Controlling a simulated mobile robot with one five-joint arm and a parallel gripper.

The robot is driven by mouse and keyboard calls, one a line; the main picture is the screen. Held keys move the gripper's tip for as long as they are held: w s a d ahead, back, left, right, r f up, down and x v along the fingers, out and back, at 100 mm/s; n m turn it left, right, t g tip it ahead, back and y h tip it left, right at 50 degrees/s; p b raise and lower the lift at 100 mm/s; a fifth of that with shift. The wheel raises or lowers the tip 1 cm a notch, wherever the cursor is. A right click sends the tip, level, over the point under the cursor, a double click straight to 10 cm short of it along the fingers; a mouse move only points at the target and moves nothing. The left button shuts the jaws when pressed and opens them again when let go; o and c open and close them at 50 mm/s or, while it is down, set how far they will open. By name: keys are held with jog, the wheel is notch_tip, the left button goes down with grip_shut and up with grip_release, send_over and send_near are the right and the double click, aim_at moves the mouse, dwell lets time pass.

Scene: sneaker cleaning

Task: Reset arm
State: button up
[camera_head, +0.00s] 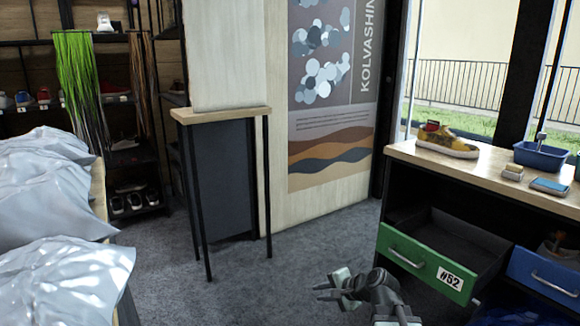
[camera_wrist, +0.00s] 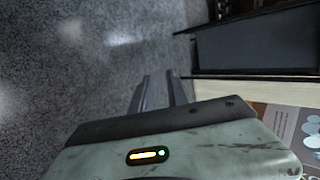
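My gripper (camera_head: 318,291) is in the lower middle of the head view, held over the floor and pointing left. In the wrist view its two fingers (camera_wrist: 158,84) stand apart with a gap between them, and nothing is held. A yellow patterned sneaker (camera_head: 447,141) stands on the wooden counter (camera_head: 408,151) at the right. A blue tub (camera_head: 541,156), a small sponge-like block (camera_head: 513,172) and a blue flat item (camera_head: 549,186) are on the same counter.
A green-front drawer (camera_head: 428,265) marked #52 is pulled out and looks empty. A blue drawer (camera_head: 545,277) beside it is also open, with a shoe inside. Crumpled silvery covers (camera_head: 60,225) lie at left. A narrow stand (camera_head: 220,116) is at centre; grey floor (camera_head: 300,245) is clear.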

jog(key=s+a+f+n+g+h, duration=0.1)
jog(key=s+f+n+g+h, duration=0.2)
jog(key=s+f+n+g, duration=0.25)
jog(key=s+d+f+n+g+h, duration=0.2)
jog(key=s+d+n+h, duration=0.25)
jog(key=s+d, duration=0.4)
notch_tip(320, 180, up, 38)
jog(key=a+p, duration=0.1)
jog(key=p, duration=3.7)
jog(key=shift+n, duration=0.3)
